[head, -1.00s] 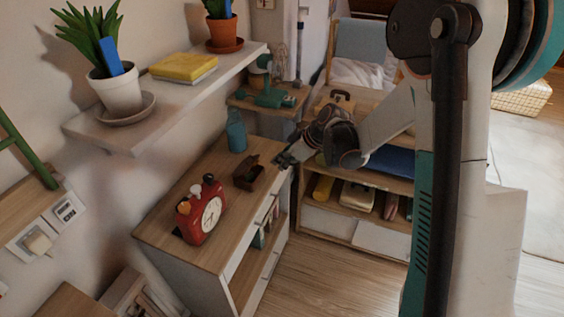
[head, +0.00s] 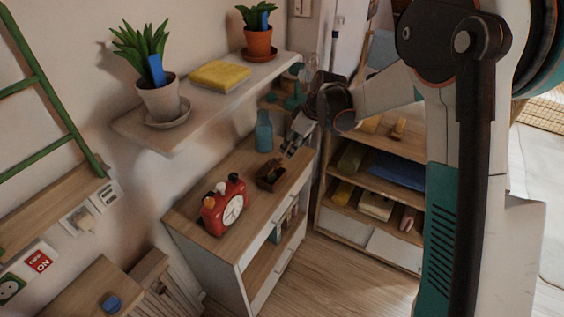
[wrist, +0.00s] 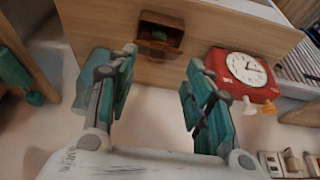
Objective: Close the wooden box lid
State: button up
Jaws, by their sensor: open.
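The small dark wooden box (head: 270,178) stands on the wooden cabinet top between the blue bottle and the red alarm clock, with its lid open. In the wrist view the box (wrist: 158,42) shows its open inside, with something green and reddish in it. My gripper (head: 292,148) is just behind and above the box in the head view, pointing down toward it. In the wrist view my gripper (wrist: 162,56) has its two teal fingers wide apart, with the box ahead between the fingertips. Nothing is held, and I see no contact with the box.
A red alarm clock (head: 224,205) stands near the box, beside the right finger in the wrist view. A blue bottle (head: 264,131) stands behind the box. A wall shelf (head: 185,120) with potted plants and a yellow book overhangs the cabinet top (head: 245,222) at the left.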

jog(key=b+x, duration=0.3)
jog(key=x, duration=0.8)
jog(key=shift+f, duration=0.35)
jog(key=shift+w+a, duration=0.1)
grip_shut()
